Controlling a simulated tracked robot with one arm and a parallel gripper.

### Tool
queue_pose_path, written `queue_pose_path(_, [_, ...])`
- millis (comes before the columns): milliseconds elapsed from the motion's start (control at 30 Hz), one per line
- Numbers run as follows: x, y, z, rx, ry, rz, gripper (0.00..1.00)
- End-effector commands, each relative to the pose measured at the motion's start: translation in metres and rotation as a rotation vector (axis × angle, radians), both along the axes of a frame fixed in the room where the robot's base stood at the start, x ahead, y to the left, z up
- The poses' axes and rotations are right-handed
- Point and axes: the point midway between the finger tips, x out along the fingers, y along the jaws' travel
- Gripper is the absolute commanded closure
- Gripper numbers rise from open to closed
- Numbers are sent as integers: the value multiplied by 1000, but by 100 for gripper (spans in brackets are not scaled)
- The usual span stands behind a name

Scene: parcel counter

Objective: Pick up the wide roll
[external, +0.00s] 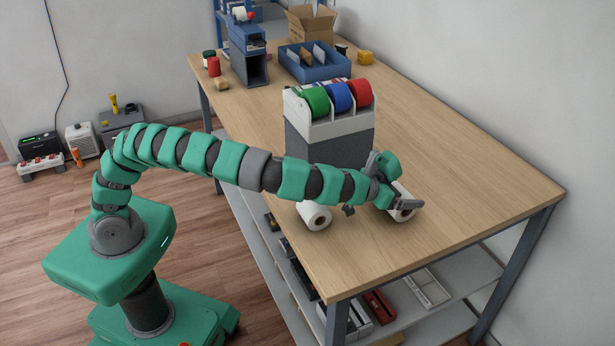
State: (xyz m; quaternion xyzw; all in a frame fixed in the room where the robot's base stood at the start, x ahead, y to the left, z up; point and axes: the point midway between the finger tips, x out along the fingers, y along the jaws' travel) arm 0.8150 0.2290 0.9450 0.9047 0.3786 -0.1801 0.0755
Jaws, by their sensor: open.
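Two white rolls lie on their sides near the front edge of the wooden table. One white roll (315,216) lies left of my gripper, its dark core hole facing the camera. The other white roll (403,214) is at my gripper and partly hidden by it. I cannot tell for sure which roll is the wider. My gripper (381,207) is open, low over the table, with one finger in the gap between the rolls and the other in front of the right roll. Whether the fingers touch that roll is unclear.
A dispenser (330,135) with green, blue and red rolls stands just behind the white rolls. A blue tray (315,66), a cardboard box (311,25) and small items stand at the far end. The table (470,165) is clear to the right.

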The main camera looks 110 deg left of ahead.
Motion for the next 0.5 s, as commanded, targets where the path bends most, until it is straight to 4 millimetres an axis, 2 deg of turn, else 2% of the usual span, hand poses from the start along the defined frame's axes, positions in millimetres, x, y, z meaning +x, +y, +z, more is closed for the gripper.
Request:
queue_pose_path(67, [0, 0, 0, 0, 0, 0, 0])
queue_pose_path(100, [0, 0, 0, 0, 0, 0, 6])
queue_pose_path(200, [0, 0, 0, 0, 0, 1, 33])
queue_pose_path(233, [0, 0, 0, 0, 0, 1, 39])
queue_pose_path(500, [0, 0, 1, 1, 1, 1, 39])
